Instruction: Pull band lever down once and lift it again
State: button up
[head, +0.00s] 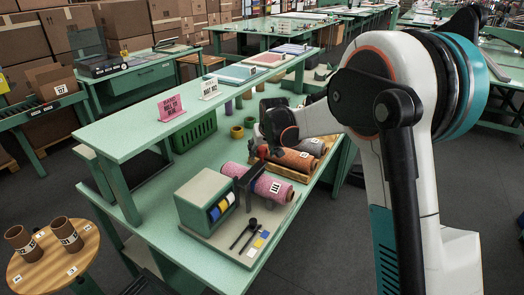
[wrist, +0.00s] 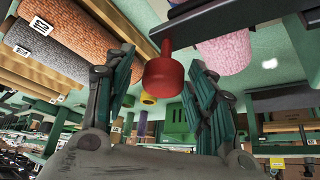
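The band lever is a dark bar (head: 250,178) on a pale green band box (head: 204,198) with blue, white and yellow bands, on the green bench. Its red knob (head: 262,152) is close to my gripper (head: 268,143). In the wrist view the red knob (wrist: 166,75) shows in the gap between the spread fingers of my gripper (wrist: 163,82), with the dark lever bar (wrist: 225,27) behind it. The fingers are open, with visible space on both sides of the knob. I cannot tell how deep the knob sits between them.
A pink yarn roll (head: 270,187) lies right beside the lever. Orange and grey rolls (head: 295,160) lie in a tray beyond it. A raised shelf (head: 150,125) with signs runs along the bench's left side. A round wooden stool (head: 62,266) with two brown tubes stands at lower left.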

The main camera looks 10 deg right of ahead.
jog(key=shift+s+r, duration=0.1)
jog(key=shift+r, duration=0.05)
jog(key=v, duration=1.1)
jog(key=shift+s+r, duration=0.25)
jog(key=shift+r, duration=0.1)
jog(key=shift+d, duration=0.1)
jog(key=s+d+r+b, duration=0.1)
jog(key=s+d+r, duration=0.15)
jog(key=s, duration=0.75)
jog(key=s+d+r+b, duration=0.1)
jog(key=s+d, duration=0.2)
jog(key=s, duration=0.6)
jog(key=s+d+f, duration=0.1)
jog(key=s+f, duration=0.1)
jog(key=s, duration=0.4)
jog(key=s+d+f+m+b, duration=0.1)
jog(key=s+f, duration=0.2)
jog(key=s, duration=0.3)
jog(key=s+d+f+t, duration=0.1)
jog(key=s+f, duration=0.2)
jog(key=s, duration=0.3)
jog(key=shift+s+f+h+b, duration=0.2)
jog(key=shift+s+h+b, duration=0.2)
